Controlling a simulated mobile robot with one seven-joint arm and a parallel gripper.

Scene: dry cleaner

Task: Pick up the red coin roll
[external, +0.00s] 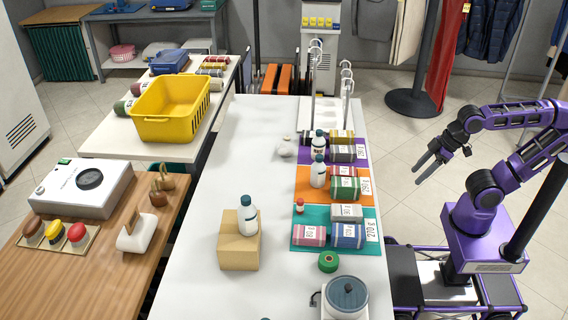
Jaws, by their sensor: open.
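A red roll with a white label (344,170) lies at the back of the orange mat (304,193) on the long white table. It lies just behind a green roll (345,188) and beside a white bottle with a teal cap (318,173). A pinkish-red labelled roll (308,235) lies on the teal mat (335,213), left of a blue roll (348,236). I cannot tell for certain which of these two is the coin roll. My gripper (420,171) is open and empty, in the air to the right of the table, apart from all the rolls.
A dark roll (343,153) and a gold one (341,137) lie on the purple mat behind. The table's left middle is mostly clear.

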